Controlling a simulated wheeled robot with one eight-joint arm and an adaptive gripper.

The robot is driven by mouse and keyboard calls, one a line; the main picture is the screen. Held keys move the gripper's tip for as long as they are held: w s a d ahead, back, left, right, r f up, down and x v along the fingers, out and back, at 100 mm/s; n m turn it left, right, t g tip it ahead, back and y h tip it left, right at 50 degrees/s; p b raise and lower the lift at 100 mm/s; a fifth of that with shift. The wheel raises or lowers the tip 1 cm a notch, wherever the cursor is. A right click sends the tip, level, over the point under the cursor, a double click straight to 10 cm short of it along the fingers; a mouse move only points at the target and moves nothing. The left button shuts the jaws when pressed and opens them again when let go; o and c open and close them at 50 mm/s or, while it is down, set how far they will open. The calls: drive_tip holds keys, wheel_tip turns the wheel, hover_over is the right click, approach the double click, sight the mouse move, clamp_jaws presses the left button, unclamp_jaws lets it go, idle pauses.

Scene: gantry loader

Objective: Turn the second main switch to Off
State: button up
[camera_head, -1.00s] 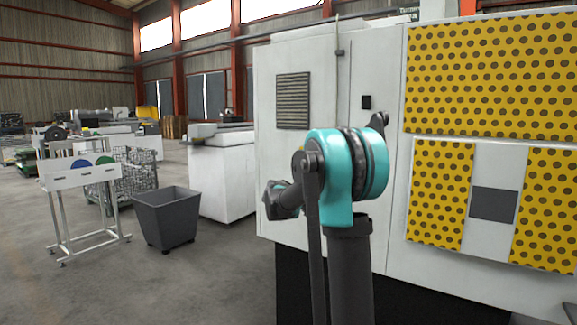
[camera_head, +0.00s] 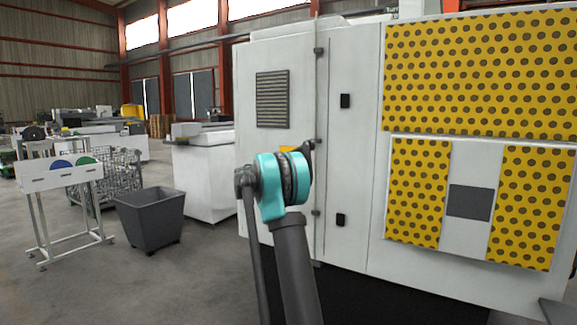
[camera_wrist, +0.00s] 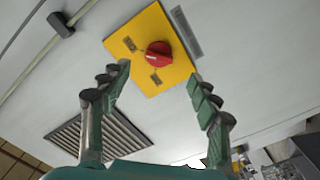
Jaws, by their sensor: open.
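The main switch is a red rotary knob (camera_wrist: 158,54) on a square yellow plate (camera_wrist: 150,20), fixed to the pale cabinet wall in the wrist view. Two small labels sit on the plate near the knob. A sliver of yellow (camera_head: 287,149), likely this plate, shows behind my arm in the head view. My gripper (camera_wrist: 159,74) is open and empty. Its two green fingers stand apart, with the knob seen between and beyond their tips. I see no finger touching the knob. In the head view my arm hides the gripper and the knob.
The white machine cabinet (camera_head: 350,190) carries a louvred vent (camera_head: 272,99), hinges and black latches (camera_head: 345,101). Yellow perforated panels (camera_head: 480,75) are at right. A grey bin (camera_head: 150,215) and a white stand (camera_head: 60,175) stand at left on open floor.

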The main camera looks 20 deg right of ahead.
drive_tip(key=x, duration=0.8)
drive_tip(key=shift+d, duration=0.25)
drive_tip(key=shift+w, duration=0.1)
drive_tip(key=shift+c, duration=0.5)
drive_tip(key=c, duration=1.1)
drive_tip(key=shift+o, duration=0.2)
drive_tip(key=shift+n, duration=0.4)
drive_tip(key=n, duration=1.7)
drive_tip(key=shift+r, duration=0.3)
drive_tip(key=shift+a, duration=0.1)
